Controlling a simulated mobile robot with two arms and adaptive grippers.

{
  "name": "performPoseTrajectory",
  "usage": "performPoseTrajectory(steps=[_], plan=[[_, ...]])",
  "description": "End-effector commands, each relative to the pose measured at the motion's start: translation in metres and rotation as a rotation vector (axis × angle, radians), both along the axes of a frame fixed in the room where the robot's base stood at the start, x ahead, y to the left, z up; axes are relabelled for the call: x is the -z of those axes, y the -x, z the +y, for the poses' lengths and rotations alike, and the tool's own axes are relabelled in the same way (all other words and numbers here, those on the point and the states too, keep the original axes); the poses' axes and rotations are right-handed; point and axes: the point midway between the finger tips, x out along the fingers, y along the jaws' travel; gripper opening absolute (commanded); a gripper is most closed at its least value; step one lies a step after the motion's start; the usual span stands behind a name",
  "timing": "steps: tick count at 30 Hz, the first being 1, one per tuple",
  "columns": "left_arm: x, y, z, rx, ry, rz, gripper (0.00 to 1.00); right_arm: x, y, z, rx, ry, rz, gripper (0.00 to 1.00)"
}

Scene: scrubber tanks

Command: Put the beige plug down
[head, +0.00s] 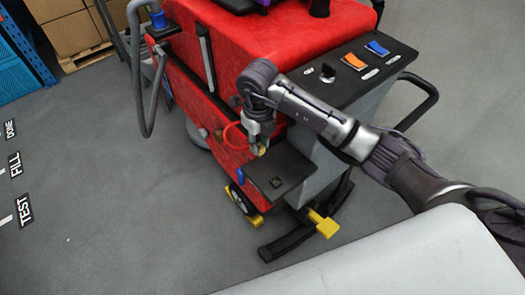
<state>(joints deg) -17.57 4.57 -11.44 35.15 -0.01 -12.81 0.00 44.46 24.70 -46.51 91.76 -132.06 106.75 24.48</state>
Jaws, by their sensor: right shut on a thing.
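My right gripper (259,143) points down beside the red scrubber machine (240,60). It is shut on the small beige plug (261,151), which is mostly hidden by the fingers. The plug is just above or at the back left edge of a small black shelf (282,172) on the machine's side; I cannot tell whether they touch. A red loop (231,137) shows just left of the gripper, against the red body. The shelf's top is bare except for a small square mark. My left gripper is not in view.
A black panel (340,85) with a key switch, an orange switch and a blue switch lies behind my right arm. A blue lever (240,175) is left of the shelf. A grey hose (147,110) hangs at the left. Floor labels lie far left, with clear floor between.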

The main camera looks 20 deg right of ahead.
Motion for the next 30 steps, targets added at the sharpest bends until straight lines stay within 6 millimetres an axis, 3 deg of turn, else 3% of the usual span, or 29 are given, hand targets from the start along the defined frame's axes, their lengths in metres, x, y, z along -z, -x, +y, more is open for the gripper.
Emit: performPoseTrajectory(steps=[3,6,14,18,25,26,30], plan=[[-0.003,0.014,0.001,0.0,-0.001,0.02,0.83,0.013,0.0,0.0,0.001,-0.001,0.001,0.0],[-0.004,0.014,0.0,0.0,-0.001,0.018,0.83,0.02,0.0,0.0,0.0,-0.002,0.001,0.0],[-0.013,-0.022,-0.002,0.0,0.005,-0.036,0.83,0.052,0.001,0.0,0.0,-0.002,0.002,0.0],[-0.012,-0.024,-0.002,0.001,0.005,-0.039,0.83,0.055,0.0,0.0,0.0,-0.001,-0.002,0.0],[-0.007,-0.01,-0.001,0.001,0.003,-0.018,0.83,0.059,-0.001,0.0,0.0,-0.001,-0.002,0.0],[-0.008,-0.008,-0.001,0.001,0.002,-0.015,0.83,0.057,0.0,0.0,0.0,-0.001,-0.002,0.3],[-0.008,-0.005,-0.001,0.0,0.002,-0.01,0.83,0.057,0.0,0.0,0.0,-0.001,-0.002,0.5]])
